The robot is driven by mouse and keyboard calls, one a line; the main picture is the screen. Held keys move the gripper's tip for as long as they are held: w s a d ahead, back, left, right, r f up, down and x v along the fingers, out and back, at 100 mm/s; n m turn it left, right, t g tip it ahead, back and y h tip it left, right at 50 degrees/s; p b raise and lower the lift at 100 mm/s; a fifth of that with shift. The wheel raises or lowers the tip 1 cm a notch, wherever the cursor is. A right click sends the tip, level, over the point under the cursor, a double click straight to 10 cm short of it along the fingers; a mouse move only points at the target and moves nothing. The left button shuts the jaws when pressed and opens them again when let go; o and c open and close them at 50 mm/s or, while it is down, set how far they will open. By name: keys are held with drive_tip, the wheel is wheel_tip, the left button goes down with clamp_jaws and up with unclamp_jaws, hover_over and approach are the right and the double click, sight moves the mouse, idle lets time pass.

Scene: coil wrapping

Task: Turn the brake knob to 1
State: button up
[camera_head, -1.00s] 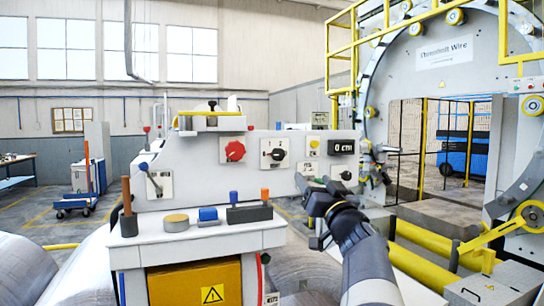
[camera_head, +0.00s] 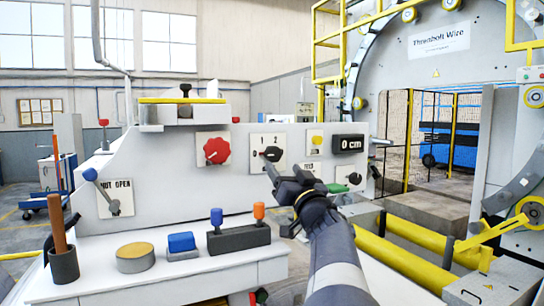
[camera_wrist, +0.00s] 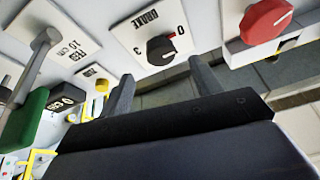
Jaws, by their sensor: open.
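The brake knob (camera_head: 272,154) is a black rotary knob on a white plate on the grey panel, with 1 and 2 above it and 0 at its left. My gripper (camera_head: 284,176) is just below and in front of the knob. In the wrist view my gripper (camera_wrist: 163,84) shows two fingers apart with nothing between them. The knob lies ahead of the gap, apart from both fingers.
A red knob (camera_head: 216,151) is left of the brake knob. A yellow button (camera_head: 317,141) and a 0 cm display (camera_head: 347,144) are to its right. A lever (camera_head: 100,188) stands at the panel's left. Below, the white shelf (camera_head: 205,263) holds orange- and blue-topped pieces.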

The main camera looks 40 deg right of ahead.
sight(275, 156)
drive_tip(key=p+x, duration=0.3)
drive_tip(key=x, duration=0.2)
drive_tip(key=shift+w+r+p, duration=0.2)
drive_tip(key=shift+r+p, duration=0.1)
drive_tip(key=shift+w+d+r+p, duration=0.1)
drive_tip(key=shift+w+d+p, duration=0.2)
drive_tip(key=shift+w, duration=0.4)
drive_tip(key=c, duration=1)
drive_tip(key=shift+o, duration=0.2)
